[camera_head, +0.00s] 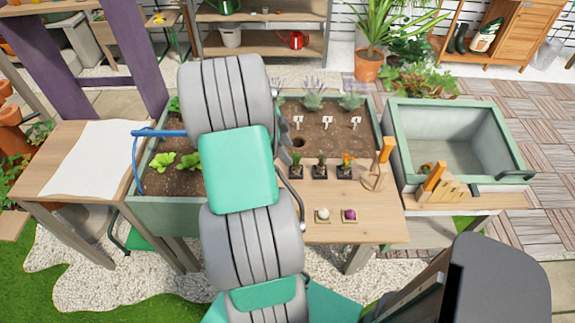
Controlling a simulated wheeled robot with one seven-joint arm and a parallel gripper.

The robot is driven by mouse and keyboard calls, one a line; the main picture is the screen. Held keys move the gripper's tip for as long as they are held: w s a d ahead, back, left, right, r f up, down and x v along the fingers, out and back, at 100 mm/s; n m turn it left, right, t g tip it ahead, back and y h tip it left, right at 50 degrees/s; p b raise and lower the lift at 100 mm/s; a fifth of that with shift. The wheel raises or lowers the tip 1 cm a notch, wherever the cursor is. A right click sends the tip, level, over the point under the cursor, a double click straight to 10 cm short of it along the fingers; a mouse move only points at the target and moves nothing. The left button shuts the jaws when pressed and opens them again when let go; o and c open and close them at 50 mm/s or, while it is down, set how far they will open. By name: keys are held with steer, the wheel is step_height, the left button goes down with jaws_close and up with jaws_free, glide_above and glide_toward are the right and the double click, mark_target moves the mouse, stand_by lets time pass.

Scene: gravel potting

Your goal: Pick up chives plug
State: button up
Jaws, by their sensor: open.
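Three small plant plugs in dark square cells stand in a row on the wooden table (352,215), just in front of the planter with soil. The left plug (295,171) and middle plug (320,170) show small upright green shoots. The right plug (346,170) shows orange on top. I cannot tell for sure which one is the chives plug. My grey and green arm crosses the middle of the view, left of the plugs.
The planter (378,120) behind the plugs holds dark soil, a hole, white labels and purple-flowered plants. Orange-handled tools stand right of the plugs. Two small bulbs (323,215) (349,215) lie in front. A green-rimmed bin (392,125) stands right.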

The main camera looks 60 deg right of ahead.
mark_target(295, 163)
steer(key=p+x, duration=0.1)
steer(key=x, duration=0.5)
steer(key=shift+s+f, duration=0.1)
steer(key=shift+f, duration=0.2)
steer(key=shift+c, duration=0.3)
steer(key=c, duration=0.7)
